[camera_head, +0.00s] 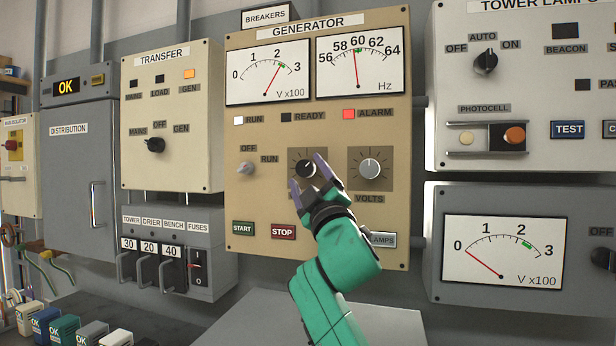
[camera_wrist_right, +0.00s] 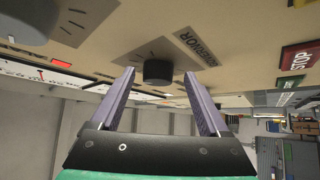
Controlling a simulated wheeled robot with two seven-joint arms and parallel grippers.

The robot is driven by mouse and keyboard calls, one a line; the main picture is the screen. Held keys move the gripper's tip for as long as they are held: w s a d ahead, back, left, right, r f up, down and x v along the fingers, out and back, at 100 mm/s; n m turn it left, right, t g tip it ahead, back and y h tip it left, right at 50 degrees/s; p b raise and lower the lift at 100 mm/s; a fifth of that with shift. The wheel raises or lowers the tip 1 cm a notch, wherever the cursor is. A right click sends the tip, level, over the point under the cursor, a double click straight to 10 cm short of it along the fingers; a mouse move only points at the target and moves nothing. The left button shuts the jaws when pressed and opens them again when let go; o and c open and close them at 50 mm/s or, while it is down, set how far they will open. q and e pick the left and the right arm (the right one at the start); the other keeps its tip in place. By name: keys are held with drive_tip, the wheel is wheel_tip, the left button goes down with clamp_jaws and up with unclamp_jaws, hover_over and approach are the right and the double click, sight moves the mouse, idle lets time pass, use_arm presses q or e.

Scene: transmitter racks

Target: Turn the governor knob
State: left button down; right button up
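The governor knob (camera_head: 307,169) is a black round knob on a dark square plate on the beige generator panel (camera_head: 240,210). In the right wrist view the knob (camera_wrist_right: 158,72) stands out beside its GOVERNOR label (camera_wrist_right: 196,46). My right gripper (camera_head: 307,174) is open in front of the panel. Its two purple fingers (camera_wrist_right: 160,88) point at the panel, one on each side of the knob in the wrist view, with a gap to it on both sides. I cannot tell whether the fingertips reach the knob's depth. My left gripper is not in view.
A pale volts knob (camera_head: 370,168) sits right of the governor knob. The START (camera_head: 243,228) and STOP (camera_head: 283,231) buttons are below. The frequency meter (camera_head: 359,64) reads near 60 Hz; the volt meter (camera_head: 268,76) reads between 2 and 3. The ALARM lamp (camera_head: 349,114) is red.

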drive_tip(key=shift+r, duration=0.1)
drive_tip(key=shift+s+d+f, duration=0.2)
drive_tip(key=shift+s+f, duration=0.15)
drive_tip(key=shift+s, duration=0.15)
drive_tip(key=b+v, duration=0.4)
drive_tip(key=v, duration=0.9)
drive_tip(key=shift+s, duration=0.2)
drive_tip(key=shift+f, duration=0.15)
